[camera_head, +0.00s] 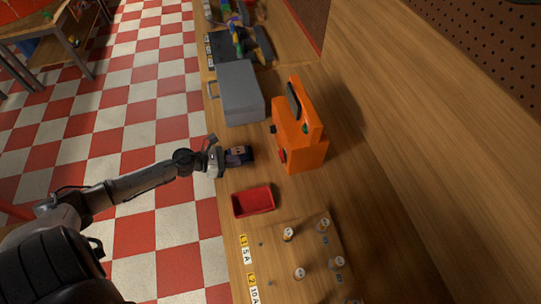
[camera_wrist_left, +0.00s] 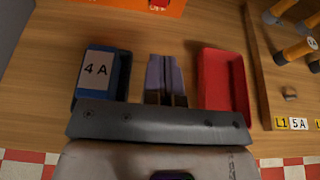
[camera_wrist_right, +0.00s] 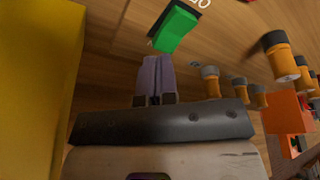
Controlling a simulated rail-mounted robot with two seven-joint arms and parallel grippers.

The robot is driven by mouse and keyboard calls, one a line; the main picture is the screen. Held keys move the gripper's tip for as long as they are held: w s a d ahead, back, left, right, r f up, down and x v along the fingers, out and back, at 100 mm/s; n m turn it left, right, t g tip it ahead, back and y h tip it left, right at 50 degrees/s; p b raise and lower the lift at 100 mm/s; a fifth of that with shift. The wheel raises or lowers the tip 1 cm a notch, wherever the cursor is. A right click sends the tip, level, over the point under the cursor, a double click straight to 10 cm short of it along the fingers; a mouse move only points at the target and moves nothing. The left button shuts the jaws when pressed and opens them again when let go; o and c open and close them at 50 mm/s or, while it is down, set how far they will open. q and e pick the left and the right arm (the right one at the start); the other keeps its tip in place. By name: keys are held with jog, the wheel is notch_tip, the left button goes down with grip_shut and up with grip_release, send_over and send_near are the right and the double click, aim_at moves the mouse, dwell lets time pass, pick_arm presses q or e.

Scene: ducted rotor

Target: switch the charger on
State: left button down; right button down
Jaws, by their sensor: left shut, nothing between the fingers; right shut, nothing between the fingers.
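The orange charger (camera_head: 313,150) stands on the bench, with a black handle on top, a dark knob and a red control on its left side, and a small green spot. Its orange edge (camera_wrist_left: 120,4) and a red control (camera_wrist_left: 159,4) show at the top of the left wrist view. My left gripper (camera_head: 243,154) is shut and empty, left of the charger and apart from it. In the left wrist view its fingers (camera_wrist_left: 164,72) lie between a blue tray and a red tray. My right gripper (camera_wrist_right: 157,70) is shut and empty; the head view does not show it.
The red tray (camera_head: 253,202) is empty. A grey box (camera_head: 238,90) stands behind. Several orange-and-grey cylinders (camera_wrist_right: 280,60) stand at right; a green block (camera_wrist_right: 176,28) and yellow surface (camera_wrist_right: 35,80) are near my right gripper.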

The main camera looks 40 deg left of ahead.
aim_at(280, 156)
pick_arm(q)
jog(key=p+x, duration=0.1)
jog(key=x, duration=0.9)
jog(key=shift+r, duration=0.15)
pick_arm(e)
jog(key=shift+a+r, duration=0.1)
jog(key=shift+r, duration=0.6)
pick_arm(q)
jog(key=shift+w+d+r+p, duration=0.55)
jog(key=shift+w+p, duration=0.25)
jog(key=shift+p, duration=0.05)
jog(key=shift+w+d+r, duration=0.2)
jog(key=shift+w+d, duration=0.2)
jog(key=shift+w, duration=0.25)
pick_arm(e)
jog(key=shift+r, duration=0.9)
pick_arm(q)
jog(key=shift+p, duration=0.3)
